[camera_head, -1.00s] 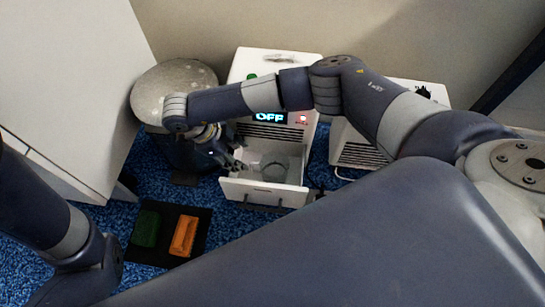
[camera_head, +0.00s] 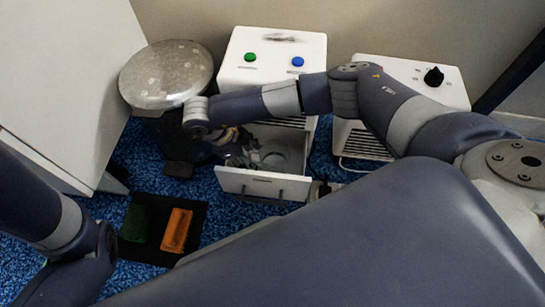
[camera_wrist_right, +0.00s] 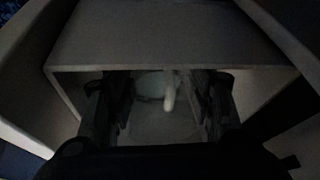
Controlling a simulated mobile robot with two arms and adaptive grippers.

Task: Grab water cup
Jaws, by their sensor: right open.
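A pale, see-through cup (camera_head: 273,157) stands in the pulled-out drawer (camera_head: 262,185) of a white machine with a green and a blue button. My right gripper (camera_head: 240,157) reaches down into the left part of this drawer, beside the cup. In the right wrist view, the open fingers (camera_wrist_right: 163,108) straddle the dim pale cup (camera_wrist_right: 150,84) and its light handle (camera_wrist_right: 169,96), with gaps on both sides. The dark picture does not show whether they touch it. My left arm shows at the left edge, but its gripper is out of view.
The drawer walls and machine body closely surround the right gripper. A round metal-lidded bin (camera_head: 166,75) stands left of the machine (camera_head: 272,50). A second white machine with a black knob (camera_head: 434,76) stands right. A black mat (camera_head: 190,204) with green and orange pieces lies on blue carpet.

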